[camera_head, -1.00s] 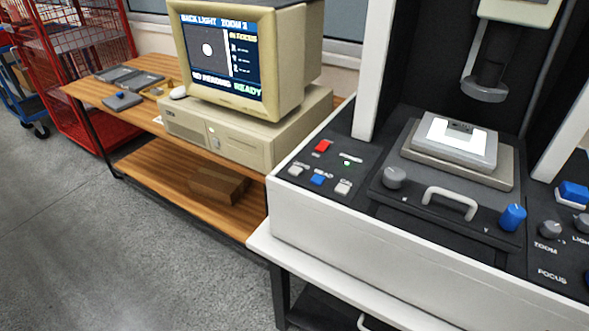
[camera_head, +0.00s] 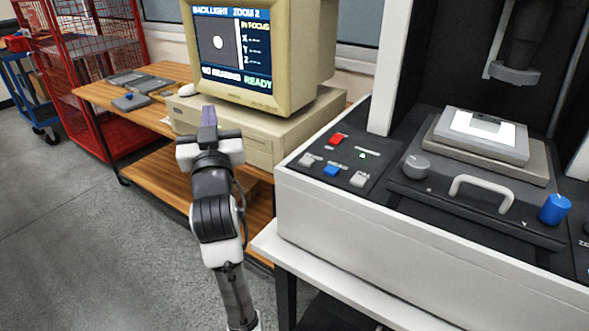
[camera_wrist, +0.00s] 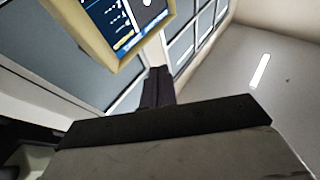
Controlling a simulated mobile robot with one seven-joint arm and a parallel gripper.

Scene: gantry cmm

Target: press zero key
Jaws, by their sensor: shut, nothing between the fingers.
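The key panel (camera_head: 322,183) is at the left front of the measuring machine. Its leftmost pale grey key (camera_head: 306,160) has a small label that looks like ZERO, though it is hard to read. A blue key (camera_head: 331,170) and another pale key (camera_head: 358,180) sit to its right, and a red key (camera_head: 338,139) is behind. My gripper (camera_head: 209,116) is shut and empty, pointing up in front of the computer, left of the panel and apart from it. Its shut fingers (camera_wrist: 157,88) show in the wrist view, which does not show the keys.
The monitor (camera_head: 285,28) reads NO READING and READY, with IN FOCUS above. The computer case (camera_head: 262,145) stands on the wooden bench behind my gripper. A grey knob (camera_head: 416,166), a handle (camera_head: 480,190) and a blue knob (camera_head: 554,209) stick up right of the keys.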

